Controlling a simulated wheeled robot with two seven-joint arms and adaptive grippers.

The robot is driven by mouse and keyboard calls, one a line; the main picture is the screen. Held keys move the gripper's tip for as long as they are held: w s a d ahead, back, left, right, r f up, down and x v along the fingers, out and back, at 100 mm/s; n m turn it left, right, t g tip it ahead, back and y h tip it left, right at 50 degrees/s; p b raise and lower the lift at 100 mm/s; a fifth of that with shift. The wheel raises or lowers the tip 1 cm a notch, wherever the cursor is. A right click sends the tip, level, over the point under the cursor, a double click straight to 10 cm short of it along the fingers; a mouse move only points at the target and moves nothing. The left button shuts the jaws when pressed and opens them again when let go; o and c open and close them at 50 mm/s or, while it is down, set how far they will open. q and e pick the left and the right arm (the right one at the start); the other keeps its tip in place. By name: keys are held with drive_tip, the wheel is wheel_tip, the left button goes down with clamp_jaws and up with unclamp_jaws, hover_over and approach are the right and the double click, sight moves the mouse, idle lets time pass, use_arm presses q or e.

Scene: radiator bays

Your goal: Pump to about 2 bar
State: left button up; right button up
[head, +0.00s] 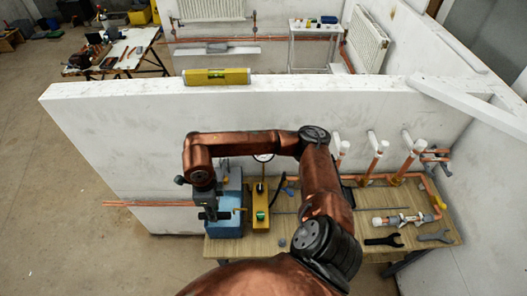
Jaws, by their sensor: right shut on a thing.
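The test pump stands on the wooden bench, with a blue tank (231,222) below my right gripper. A round white gauge (263,158) rises behind it, partly hidden by my arm; its reading is too small to tell. A yellow block (260,212) with a green part stands just right of the tank. My right gripper (211,214) points down at the tank's left side and is shut on what looks like the pump's handle. The fingers hide most of that handle. My left gripper is not in view.
A white partition (100,130) stands behind the bench (340,229), with a yellow level (216,76) on its top. Copper pipes with white tops (375,150), a valve assembly (402,219) and dark wrenches (384,241) are at the right. Copper pipes (140,204) jut out left of the bench.

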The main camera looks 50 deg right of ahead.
drive_tip(key=shift+w+d+f, duration=0.1)
drive_tip(key=shift+w+d, duration=0.1)
drive_tip(key=shift+d, duration=0.1)
drive_tip(key=shift+t+h, duration=0.7)
drive_tip(key=shift+h, duration=0.2)
drive_tip(key=f+b, duration=0.2)
drive_tip(key=a+f+b, duration=0.1)
drive_tip(key=f+b, duration=0.1)
drive_tip(key=s+f+b, duration=0.1)
drive_tip(key=f+b, duration=0.1)
drive_tip(key=shift+a+b, duration=0.15)
drive_tip(key=shift+b, duration=0.15)
